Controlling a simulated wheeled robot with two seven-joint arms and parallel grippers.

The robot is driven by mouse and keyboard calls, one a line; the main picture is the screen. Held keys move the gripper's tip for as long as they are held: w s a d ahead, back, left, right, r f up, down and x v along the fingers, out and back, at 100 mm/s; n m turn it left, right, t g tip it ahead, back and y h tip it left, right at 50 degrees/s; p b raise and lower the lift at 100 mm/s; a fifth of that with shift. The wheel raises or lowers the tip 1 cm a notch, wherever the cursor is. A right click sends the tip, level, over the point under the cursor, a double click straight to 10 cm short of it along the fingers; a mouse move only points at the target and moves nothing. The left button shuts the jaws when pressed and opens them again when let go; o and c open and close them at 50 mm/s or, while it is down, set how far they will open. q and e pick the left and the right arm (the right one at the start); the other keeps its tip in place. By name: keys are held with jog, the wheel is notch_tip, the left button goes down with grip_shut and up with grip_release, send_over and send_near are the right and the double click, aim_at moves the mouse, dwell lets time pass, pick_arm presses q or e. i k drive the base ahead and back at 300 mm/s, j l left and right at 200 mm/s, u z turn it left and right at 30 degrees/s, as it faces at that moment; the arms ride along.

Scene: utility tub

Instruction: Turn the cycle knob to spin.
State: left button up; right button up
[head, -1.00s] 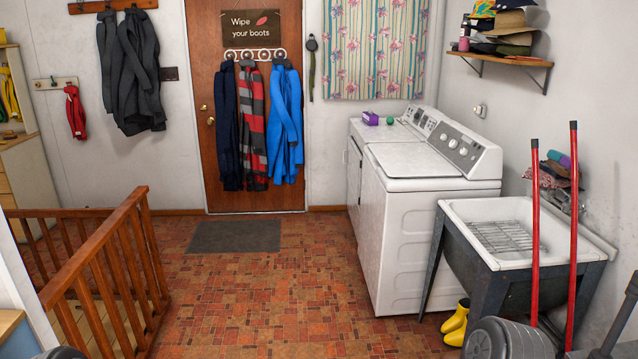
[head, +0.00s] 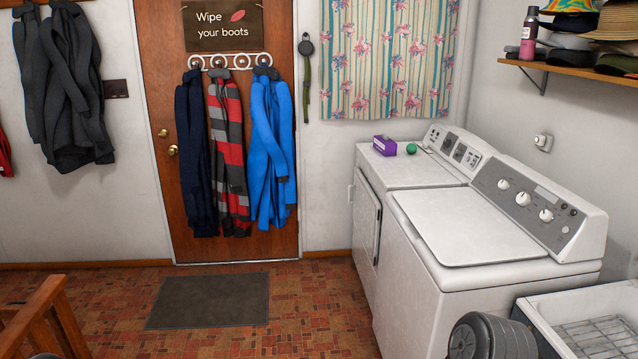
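The nearer white top-loading washer (head: 470,226) stands at the right with its lid shut. Its grey control panel (head: 528,207) slopes along the back and carries several round white knobs, including a left one (head: 503,184), a middle one (head: 522,198) and a right one (head: 545,215). The labels are too small to read, so I cannot tell which is the cycle knob or where it points. A second white machine (head: 415,172) behind it has its own panel with dials (head: 459,152). A dark part of my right arm shows at the bottom right. Neither gripper is in view.
A utility tub (head: 590,315) with a wire rack stands at the lower right, close to the washer. A purple box (head: 384,145) and a green ball (head: 411,148) sit on the far machine. A wooden railing (head: 45,310) is at lower left. The tiled floor (head: 300,325) before the washer is clear.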

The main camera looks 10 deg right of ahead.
aim_at(524, 198)
jog(key=i, duration=1.3)
jog(key=i+j+z, duration=0.1)
jog(key=i, duration=1.25)
jog(key=z, duration=3.95)
